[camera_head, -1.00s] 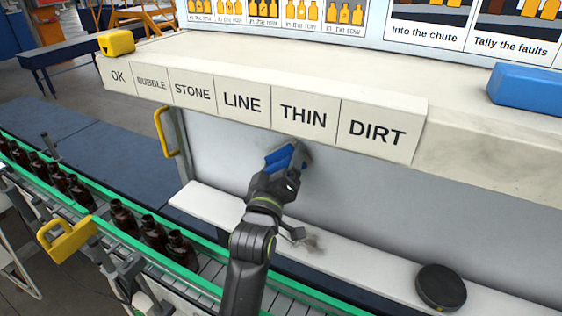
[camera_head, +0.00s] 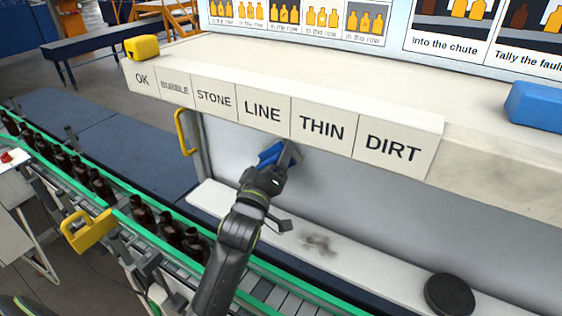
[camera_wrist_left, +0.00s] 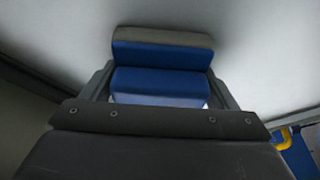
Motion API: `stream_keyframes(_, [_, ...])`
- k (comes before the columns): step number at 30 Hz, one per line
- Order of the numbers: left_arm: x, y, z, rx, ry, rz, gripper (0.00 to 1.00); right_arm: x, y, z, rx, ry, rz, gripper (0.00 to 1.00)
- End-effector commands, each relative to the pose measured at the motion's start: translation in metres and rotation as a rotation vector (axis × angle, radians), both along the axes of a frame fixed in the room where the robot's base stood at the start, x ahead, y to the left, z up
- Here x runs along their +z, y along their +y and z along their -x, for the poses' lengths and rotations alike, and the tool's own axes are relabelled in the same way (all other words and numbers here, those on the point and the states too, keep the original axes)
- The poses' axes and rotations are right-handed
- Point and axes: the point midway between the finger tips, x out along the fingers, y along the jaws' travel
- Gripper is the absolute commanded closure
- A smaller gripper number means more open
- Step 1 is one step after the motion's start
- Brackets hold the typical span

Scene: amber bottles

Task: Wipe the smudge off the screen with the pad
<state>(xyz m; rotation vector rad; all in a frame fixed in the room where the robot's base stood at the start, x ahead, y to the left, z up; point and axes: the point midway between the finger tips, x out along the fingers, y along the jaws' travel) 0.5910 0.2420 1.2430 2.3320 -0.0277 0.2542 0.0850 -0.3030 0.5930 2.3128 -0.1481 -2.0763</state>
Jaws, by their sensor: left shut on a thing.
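My left gripper (camera_head: 264,178) is shut on the pad (camera_head: 270,153), a blue block with a grey face. The grey face is at or very near the pale screen (camera_head: 390,200) below the label shelf, under LINE and THIN; I cannot tell whether it touches. In the left wrist view the pad (camera_wrist_left: 160,83) sits between the fingers, its grey edge toward the pale surface. A faint dark patch shows on the screen just right of the pad; smudge or shadow, I cannot tell. The pad and gripper hide the surface behind them. My right gripper is not in view.
A dark smear (camera_head: 316,243) marks the white ledge (camera_head: 375,275) below the screen. A round black puck (camera_head: 449,294) lies on the ledge. The label shelf (camera_head: 300,95) overhangs above. Brown bottles (camera_head: 170,228) stand on the green-railed conveyor at left. A yellow handle (camera_head: 184,132) stands left of the screen.

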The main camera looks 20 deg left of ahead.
Motion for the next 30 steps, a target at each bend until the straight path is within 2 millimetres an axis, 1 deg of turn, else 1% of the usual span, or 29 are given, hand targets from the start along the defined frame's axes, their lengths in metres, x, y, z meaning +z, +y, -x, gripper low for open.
stream_keyframes(5, [0.000, 0.005, -0.001, 0.000, 0.000, -0.001, 0.37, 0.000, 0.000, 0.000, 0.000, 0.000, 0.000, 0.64])
stream_keyframes(16, [0.000, 0.035, -0.004, 0.001, -0.001, -0.003, 0.37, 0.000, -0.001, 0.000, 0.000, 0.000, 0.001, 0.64])
stream_keyframes(20, [0.000, 0.039, -0.005, 0.000, -0.001, 0.000, 0.37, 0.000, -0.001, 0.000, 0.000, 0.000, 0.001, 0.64])
stream_keyframes(27, [0.000, 0.038, -0.004, -0.001, -0.001, 0.001, 0.37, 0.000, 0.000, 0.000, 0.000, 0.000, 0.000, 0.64])
stream_keyframes(30, [0.000, 0.039, 0.000, 0.000, 0.001, 0.001, 0.37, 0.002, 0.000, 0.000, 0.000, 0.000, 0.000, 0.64])
